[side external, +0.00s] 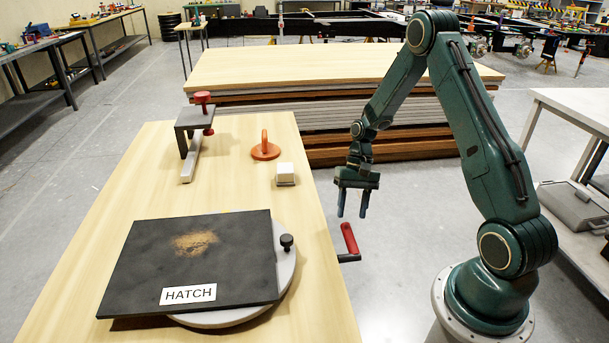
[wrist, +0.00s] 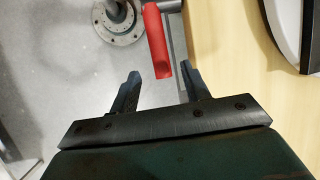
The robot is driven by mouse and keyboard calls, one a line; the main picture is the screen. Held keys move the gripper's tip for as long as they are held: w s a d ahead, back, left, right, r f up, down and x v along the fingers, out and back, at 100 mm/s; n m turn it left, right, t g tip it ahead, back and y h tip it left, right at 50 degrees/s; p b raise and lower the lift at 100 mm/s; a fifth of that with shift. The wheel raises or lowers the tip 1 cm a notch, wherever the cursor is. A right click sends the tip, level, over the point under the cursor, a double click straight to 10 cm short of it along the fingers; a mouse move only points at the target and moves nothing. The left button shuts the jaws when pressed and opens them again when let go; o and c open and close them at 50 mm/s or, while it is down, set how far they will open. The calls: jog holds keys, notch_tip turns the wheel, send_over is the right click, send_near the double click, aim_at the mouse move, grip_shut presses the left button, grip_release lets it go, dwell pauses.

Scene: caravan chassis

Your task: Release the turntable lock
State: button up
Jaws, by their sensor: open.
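My gripper (side external: 353,206) is open and empty beside the table's right edge, pointing down. A crank with a red grip (side external: 349,238) and dark arm sticks out from that edge, just below my fingertips. In the wrist view, the red grip (wrist: 155,42) lies ahead of my gripper (wrist: 162,76), its near end between the two fingertips; contact is not visible. The round grey turntable (side external: 287,275) is on the table, with a black knob (side external: 287,241) at its rim. A dark board marked HATCH (side external: 150,262) covers most of the turntable. Which part is the lock is not labelled.
On the wooden table (side external: 225,190) are a grey clamp with red screw (side external: 190,125), an orange suction-cup-like handle (side external: 265,150) and a small white block (side external: 285,174). A stack of boards (side external: 400,125) stands behind. Open floor lies right of the table.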

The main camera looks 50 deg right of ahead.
aim_at(349, 229)
jog(key=shift+x, duration=3.05)
grip_shut()
